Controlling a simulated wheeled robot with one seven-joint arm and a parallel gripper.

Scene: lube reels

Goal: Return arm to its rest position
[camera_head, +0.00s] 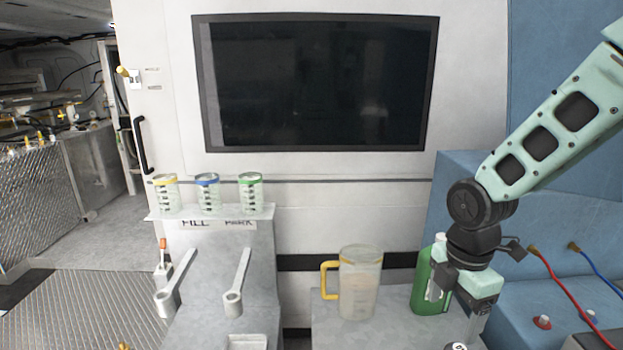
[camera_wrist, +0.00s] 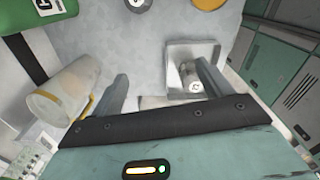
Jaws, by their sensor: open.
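My arm (camera_head: 565,130) reaches in from the upper right and bends down at the wrist. My gripper (camera_head: 473,322) hangs over the right part of the grey counter, to the right of the green bottle (camera_head: 431,290). In the wrist view my gripper (camera_wrist: 163,68) has its two fingers apart, with no object held between them. A metal tray (camera_wrist: 178,50) with a small cylinder (camera_wrist: 190,74) in it lies below, near the right finger. The lower end of the gripper is partly cut off by the frame in the head view.
A clear pitcher (camera_head: 361,283) with a yellow handle stands left of the bottle; it also shows in the wrist view (camera_wrist: 62,92). Red and blue cables (camera_head: 560,285) run at right.

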